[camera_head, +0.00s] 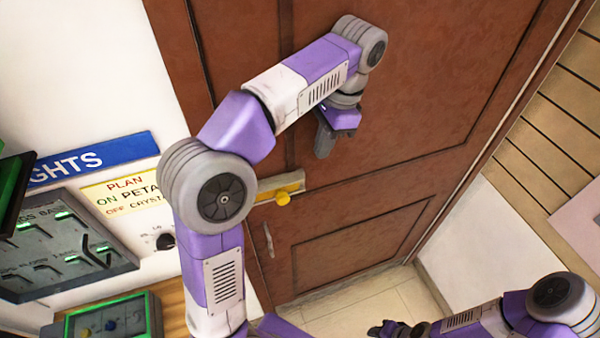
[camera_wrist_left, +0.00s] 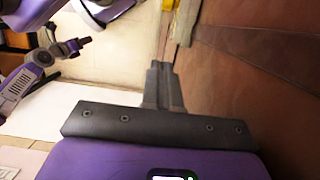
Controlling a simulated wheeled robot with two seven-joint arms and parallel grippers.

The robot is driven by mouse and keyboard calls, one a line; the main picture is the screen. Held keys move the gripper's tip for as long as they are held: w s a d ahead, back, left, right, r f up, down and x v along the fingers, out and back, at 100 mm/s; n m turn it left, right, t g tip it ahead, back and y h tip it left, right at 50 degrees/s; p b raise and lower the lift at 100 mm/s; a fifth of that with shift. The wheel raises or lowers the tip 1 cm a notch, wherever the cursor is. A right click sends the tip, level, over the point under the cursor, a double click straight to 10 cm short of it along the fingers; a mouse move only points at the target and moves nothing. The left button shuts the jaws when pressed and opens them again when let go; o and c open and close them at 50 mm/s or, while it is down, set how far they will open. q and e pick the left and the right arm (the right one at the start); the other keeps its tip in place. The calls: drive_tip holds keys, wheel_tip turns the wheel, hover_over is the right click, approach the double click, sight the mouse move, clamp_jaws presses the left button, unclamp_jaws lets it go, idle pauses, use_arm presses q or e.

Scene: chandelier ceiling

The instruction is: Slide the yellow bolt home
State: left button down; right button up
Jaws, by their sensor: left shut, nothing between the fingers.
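The yellow bolt (camera_head: 284,194) sits on a pale mounting plate (camera_head: 285,186) on the brown door (camera_head: 360,235), near the door's left edge. Part of the plate's left end is close to my left arm's link. My left gripper (camera_head: 322,152) is up and to the right of the bolt, apart from it, in front of the door. In the left wrist view its fingers (camera_wrist_left: 160,68) are together and empty. A yellow piece at the top of that view (camera_wrist_left: 168,5) looks like part of the bolt. My right gripper (camera_head: 378,330) is low at the bottom edge, far from the bolt.
A door handle (camera_head: 268,240) is below the bolt. A green-edged box (camera_head: 105,320) stands at lower left. Floor (camera_head: 365,305) shows below the door.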

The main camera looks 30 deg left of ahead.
use_arm(q)
drive_tip(key=shift+s+r, duration=0.1)
drive_tip(key=shift+r, duration=0.2)
drive_tip(key=shift+f, duration=0.1)
drive_tip(key=b, duration=0.2)
hover_over(295, 186)
drive_tip(key=d, duration=0.4)
drive_tip(key=w+d+x, duration=0.1)
drive_tip(key=x, duration=0.8)
drive_tip(key=shift+s+a+f+b, duration=0.15)
drive_tip(key=shift+s+a+f, duration=0.25)
drive_tip(key=shift+a+f, duration=0.2)
drive_tip(key=shift+s+a+f+b, duration=0.15)
drive_tip(key=shift+s+a+f, duration=0.3)
drive_tip(key=shift+a+f, duration=0.15)
drive_tip(key=shift+s, duration=0.1)
